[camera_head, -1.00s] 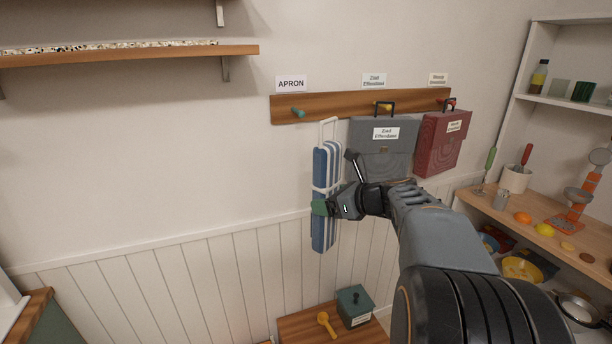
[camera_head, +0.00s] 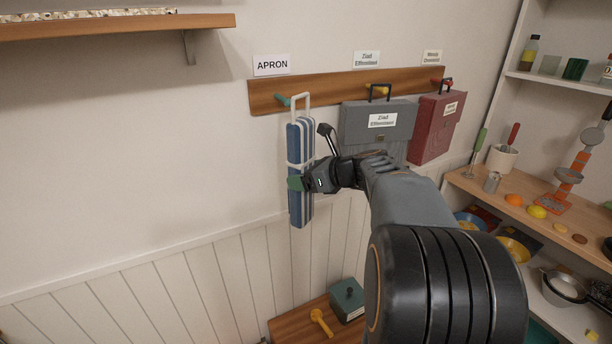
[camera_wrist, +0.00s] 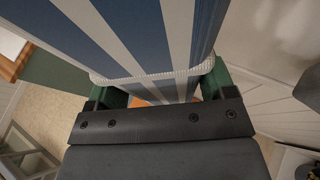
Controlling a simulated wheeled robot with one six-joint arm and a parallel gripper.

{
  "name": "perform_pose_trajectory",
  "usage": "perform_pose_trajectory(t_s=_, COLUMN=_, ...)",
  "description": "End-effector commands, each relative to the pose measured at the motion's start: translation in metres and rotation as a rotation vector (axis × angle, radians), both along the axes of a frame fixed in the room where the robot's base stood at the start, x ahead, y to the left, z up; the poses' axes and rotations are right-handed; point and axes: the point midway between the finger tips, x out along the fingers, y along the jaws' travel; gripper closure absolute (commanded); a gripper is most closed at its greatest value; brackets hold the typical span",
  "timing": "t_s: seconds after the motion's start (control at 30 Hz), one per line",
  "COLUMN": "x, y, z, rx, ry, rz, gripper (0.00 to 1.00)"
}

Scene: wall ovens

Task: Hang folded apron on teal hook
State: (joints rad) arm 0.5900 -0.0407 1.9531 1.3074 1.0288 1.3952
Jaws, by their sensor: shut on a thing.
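The folded apron (camera_head: 300,135) is a tall blue-and-white striped bundle with a white band and a white loop (camera_head: 300,103) on top. It hangs upright in my gripper (camera_head: 304,184), which is shut on its lower half. The apron also fills the upper wrist view (camera_wrist: 145,35), between the green fingers. The teal hook (camera_head: 284,100) is at the left end of the wooden rail, under the APRON label (camera_head: 272,65). In the head view the loop's top lies beside and just right of the hook and overlaps its tip. I cannot tell whether the loop is around it.
A grey bag (camera_head: 365,135) hangs on the yellow hook and a red bag (camera_head: 436,128) on the red hook, both right of the apron. A wooden shelf (camera_head: 120,26) is at upper left. A shelf unit with kitchen things (camera_head: 545,195) stands at right. The wall left of the apron is clear.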

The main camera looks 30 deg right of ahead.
Motion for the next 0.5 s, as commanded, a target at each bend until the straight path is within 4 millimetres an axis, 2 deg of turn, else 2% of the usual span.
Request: perform_pose_trajectory(t_s=0.5, x=0.033, y=0.001, z=-0.003, rx=0.001, ry=0.000, rz=0.003, gripper=0.55)
